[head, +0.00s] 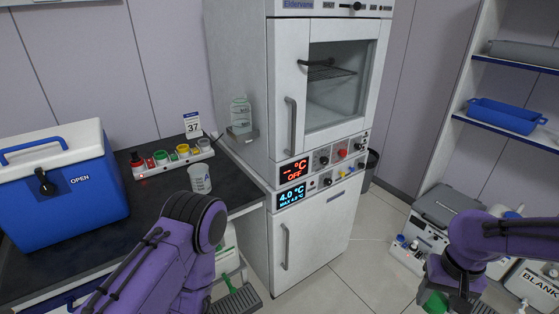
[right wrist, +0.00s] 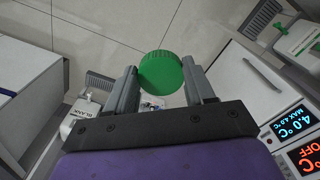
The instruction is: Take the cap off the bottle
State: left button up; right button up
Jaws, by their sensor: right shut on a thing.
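A ridged green cap (right wrist: 161,73) is between the two fingers of my right gripper (right wrist: 162,85), which is shut on it. In the head view the right gripper (head: 450,300) is at the lower right, with the green cap (head: 436,303) partly hidden by it. No bottle body can be made out under the cap. A white container with green on it (head: 228,260), perhaps the bottle, shows beside my left gripper (head: 224,300) at the lower middle. It also shows at the upper right of the wrist view (right wrist: 302,38). My left arm hides how the left fingers meet it.
A dark bench (head: 120,205) at left bears a blue cooler (head: 65,205), a rack of coloured caps (head: 172,160) and a white cup (head: 199,178). The white oven cabinet (head: 290,150) stands behind. Equipment (head: 425,240) and shelves (head: 510,75) are at right. Open floor (head: 350,270) lies between the grippers.

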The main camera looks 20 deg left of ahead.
aim_at(240, 110)
jog(key=z, duration=1.3)
jog(key=i, duration=2.35)
jog(key=u, duration=4.7)
jog(key=i, duration=1.65)
jog(key=u, duration=0.05)
